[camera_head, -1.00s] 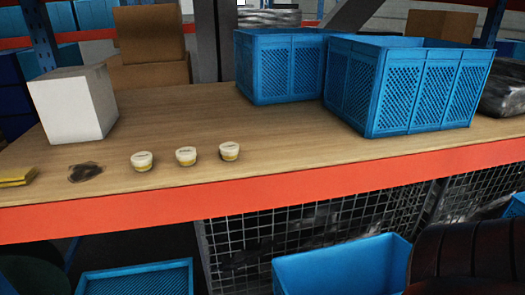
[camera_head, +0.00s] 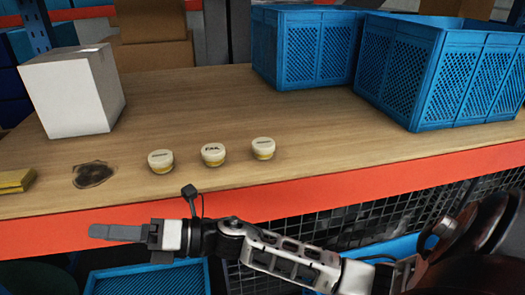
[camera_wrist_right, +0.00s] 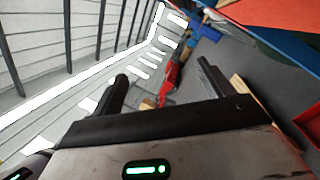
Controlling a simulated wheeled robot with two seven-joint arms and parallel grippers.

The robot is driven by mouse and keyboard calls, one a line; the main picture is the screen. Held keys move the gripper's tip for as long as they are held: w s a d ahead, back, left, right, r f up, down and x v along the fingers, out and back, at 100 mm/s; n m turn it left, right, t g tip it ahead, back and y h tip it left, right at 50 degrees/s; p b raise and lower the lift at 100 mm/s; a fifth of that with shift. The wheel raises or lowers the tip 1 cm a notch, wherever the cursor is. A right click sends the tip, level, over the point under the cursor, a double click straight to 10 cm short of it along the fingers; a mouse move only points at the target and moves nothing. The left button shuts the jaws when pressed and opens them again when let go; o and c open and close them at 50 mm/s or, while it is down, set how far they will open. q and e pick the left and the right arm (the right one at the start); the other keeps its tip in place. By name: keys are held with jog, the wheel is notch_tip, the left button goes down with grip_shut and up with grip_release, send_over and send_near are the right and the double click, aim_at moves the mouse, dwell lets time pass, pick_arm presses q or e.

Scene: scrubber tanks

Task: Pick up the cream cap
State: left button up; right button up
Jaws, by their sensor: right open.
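Three small tubs with cream tops and yellow lower parts stand in a row near the shelf's front edge: a left cream cap (camera_head: 161,156), a middle cream cap (camera_head: 213,149) with dark lettering, and a right cream cap (camera_head: 263,143). My right gripper (camera_head: 103,232) is in front of the orange shelf beam, below and to the left of the caps, pointing left and touching none of them. In the right wrist view its fingers (camera_wrist_right: 163,75) are apart with nothing between them, and no cap shows there. My left gripper is not in view.
The wooden shelf (camera_head: 200,100) has an orange front beam (camera_head: 400,176). A white box (camera_head: 72,95), a dark flat piece (camera_head: 93,174) and a yellow item (camera_head: 15,181) lie left. Blue crates (camera_head: 303,48) (camera_head: 445,75) stand at the back right. The middle is clear.

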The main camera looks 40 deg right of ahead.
jog(key=r+n+g, duration=0.1)
jog(key=n+g, duration=0.4)
jog(key=n, duration=0.4)
jog(key=n+g+h+b, duration=0.2)
jog(key=n+g+h, duration=0.1)
jog(key=n+h, duration=1.6)
send_near(264, 143)
jog(key=shift+m+h, duration=0.6)
jog(key=x, duration=0.7)
jog(key=a+x, duration=0.1)
jog(key=x, duration=0.2)
jog(key=shift+w+f+p, duration=0.15)
jog(key=shift+f+p, duration=0.2)
jog(key=shift+p, duration=0.05)
jog(key=c, duration=1.1)
